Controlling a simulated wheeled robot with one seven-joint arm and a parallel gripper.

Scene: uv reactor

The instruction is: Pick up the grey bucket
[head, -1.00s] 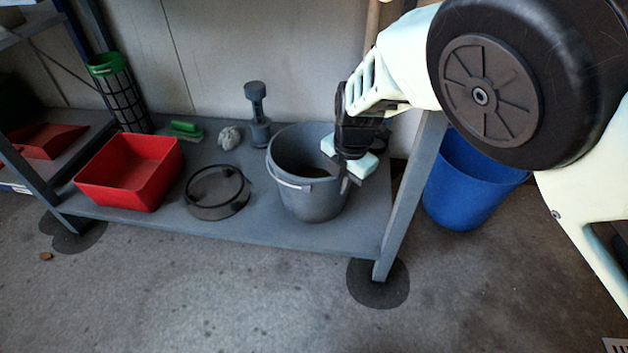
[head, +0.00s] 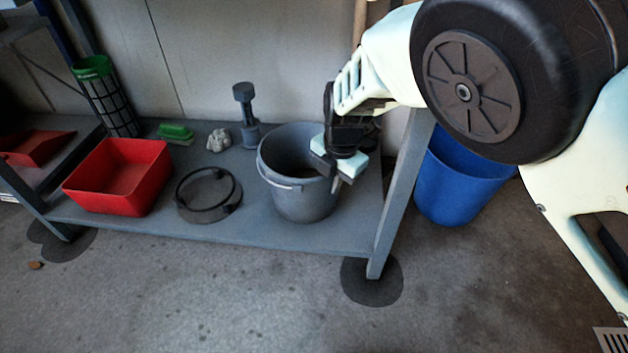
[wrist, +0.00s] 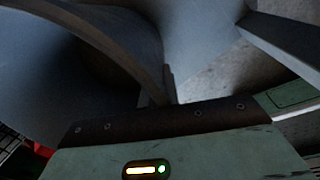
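The grey bucket (head: 300,200) stands upright on the low grey shelf, with its thin handle lying against its front side. In the wrist view the bucket (wrist: 60,65) fills the upper left, very close, with its curved rim running toward the middle. My gripper (head: 331,172) is at the bucket's right rim and points down. Its two fingers look apart, one over the bucket's mouth and one toward the outside. The rim section between them is partly hidden, and I cannot tell whether the fingers touch it.
Left of the bucket on the shelf (head: 270,236) are a round dark lid (head: 208,190), a red bin (head: 120,178), a green brush (head: 175,131), a crumpled grey cloth (head: 219,140) and a grey dumbbell-shaped object (head: 246,112). A shelf leg (head: 398,200) and a blue bin (head: 455,185) stand right.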

